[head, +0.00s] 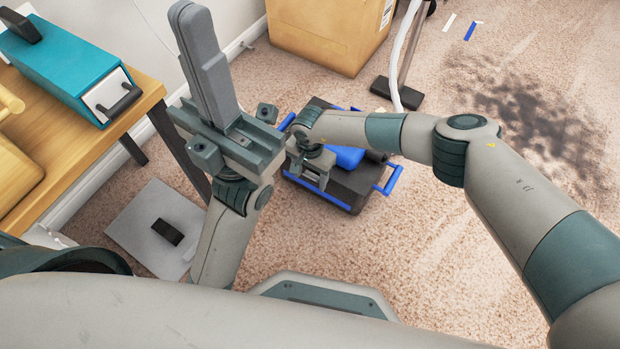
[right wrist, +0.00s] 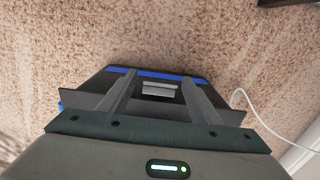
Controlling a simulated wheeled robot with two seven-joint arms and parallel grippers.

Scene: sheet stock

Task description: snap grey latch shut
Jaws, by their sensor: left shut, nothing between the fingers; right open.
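A black toolbox (head: 350,188) with blue handles stands on the carpet below my right arm. In the right wrist view, the grey latch (right wrist: 159,88) is on the dark toolbox (right wrist: 148,109), just below a blue strip. My right gripper (head: 308,181) is at the toolbox's near left part. In the wrist view its open fingers (right wrist: 160,92) flank the latch with empty space between them. I cannot tell whether they touch the toolbox or whether the latch is shut. My left gripper (head: 193,20) is shut and empty, pointing up, left of the toolbox.
A wooden table (head: 75,150) at the left holds a teal box (head: 65,60). A cardboard box (head: 325,35) stands behind the toolbox. A grey plate (head: 140,215) with a black block lies on the floor. Carpet right of the toolbox is mostly clear.

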